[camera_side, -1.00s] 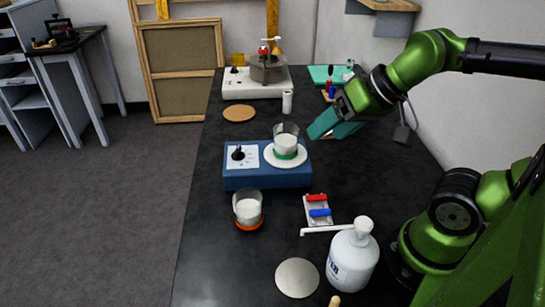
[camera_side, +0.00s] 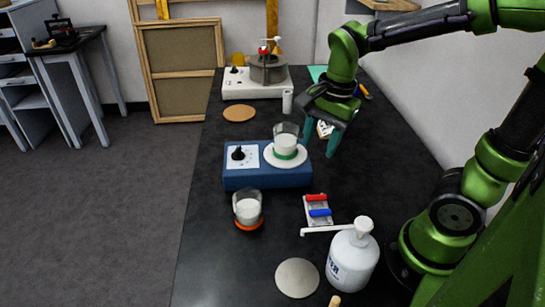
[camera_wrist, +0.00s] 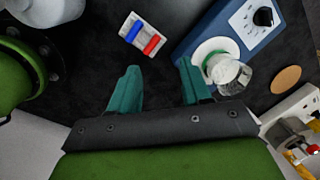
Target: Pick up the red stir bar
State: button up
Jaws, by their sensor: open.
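The red stir bar (camera_side: 316,197) lies beside the blue stir bar (camera_side: 319,212) on a small white holder (camera_side: 309,214), on the black bench left of the wash bottle. In the wrist view the red stir bar (camera_wrist: 151,45) is ahead of the fingertips, with the blue stir bar (camera_wrist: 133,32) to its left. My gripper (camera_side: 318,150) points down with its teal fingers apart, above the bench and farther back than the holder. In the wrist view my gripper (camera_wrist: 158,68) is open and nothing is between its fingers.
A blue stirrer (camera_side: 267,178) carries a green-ringed beaker (camera_side: 286,142), close to my gripper's left. An orange-ringed beaker (camera_side: 248,208) stands left of the holder. A white wash bottle (camera_side: 352,262) is in front, its spout near the holder.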

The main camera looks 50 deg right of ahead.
jog(key=d+m+g, duration=0.1)
jog(key=m, duration=0.9)
send_over(317, 196)
jog(key=shift+h, duration=0.3)
notch_tip(317, 196, down, 11)
jog(key=shift+a+f, duration=0.1)
jog(key=shift+w+f, duration=0.1)
jog(key=shift+f, duration=2.85)
jog(key=shift+c, duration=0.5)
grip_shut()
